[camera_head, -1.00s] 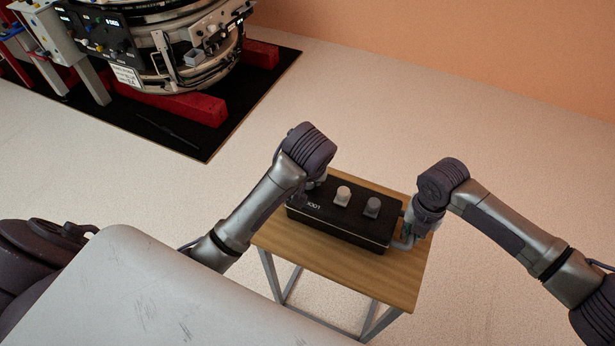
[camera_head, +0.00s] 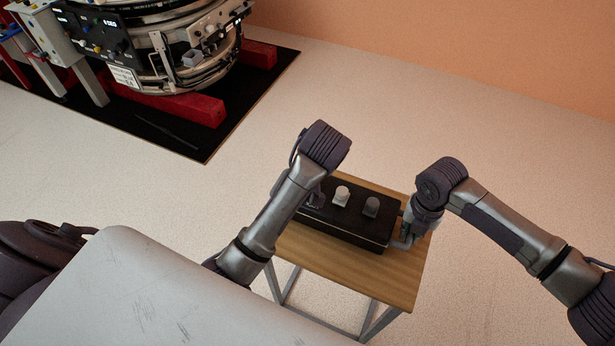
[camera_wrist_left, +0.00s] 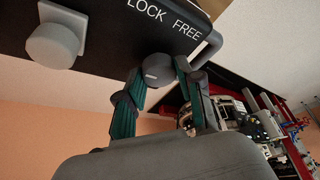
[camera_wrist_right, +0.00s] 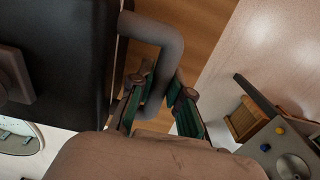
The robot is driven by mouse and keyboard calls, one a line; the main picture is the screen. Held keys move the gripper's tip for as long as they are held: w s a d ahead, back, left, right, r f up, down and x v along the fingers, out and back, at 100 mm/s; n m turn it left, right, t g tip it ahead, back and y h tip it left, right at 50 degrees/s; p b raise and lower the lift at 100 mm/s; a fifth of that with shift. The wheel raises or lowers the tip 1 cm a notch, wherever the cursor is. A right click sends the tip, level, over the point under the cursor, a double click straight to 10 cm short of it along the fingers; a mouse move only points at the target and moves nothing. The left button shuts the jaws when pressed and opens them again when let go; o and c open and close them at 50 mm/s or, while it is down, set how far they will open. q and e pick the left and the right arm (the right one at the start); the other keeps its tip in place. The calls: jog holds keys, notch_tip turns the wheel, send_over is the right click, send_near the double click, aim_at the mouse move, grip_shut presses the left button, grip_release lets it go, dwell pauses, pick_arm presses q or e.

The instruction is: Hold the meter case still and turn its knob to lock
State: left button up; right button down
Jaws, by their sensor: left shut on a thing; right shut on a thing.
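The black meter case (camera_head: 345,228) lies on the small wooden table. My right gripper (camera_head: 408,236) is shut on the grey handle (camera_wrist_right: 172,50) at the case's right end; in the right wrist view its fingers (camera_wrist_right: 160,92) sit either side of the bar. In the left wrist view my left gripper (camera_wrist_left: 160,80) is shut on a round grey knob (camera_wrist_left: 158,68) beside the words LOCK and FREE. My left arm hides this knob in the head view. Which word the knob points to cannot be told.
Two other knobs, one pale (camera_head: 342,196) and one dark grey (camera_head: 371,206), stand on the case top. The wooden table (camera_head: 385,280) has bare room in front of the case. A large round machine (camera_head: 165,45) on a black mat stands far left.

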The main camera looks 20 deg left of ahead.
aim_at(347, 224)
jog(key=shift+d, duration=0.1)
pick_arm(q)
jog(key=o, duration=1.2)
jog(key=shift+c, duration=0.2)
jog(key=shift+r, duration=0.25)
jog(key=s+d, duration=0.8)
jog(key=d, duration=0.1)
jog(key=shift+s+r, duration=0.3)
jog(key=shift+s, duration=0.05)
pick_arm(e)
jog(key=c, duration=1)
grip_release()
jog(key=shift+c, duration=0.2)
pick_arm(q)
jog(key=shift+a, duration=0.1)
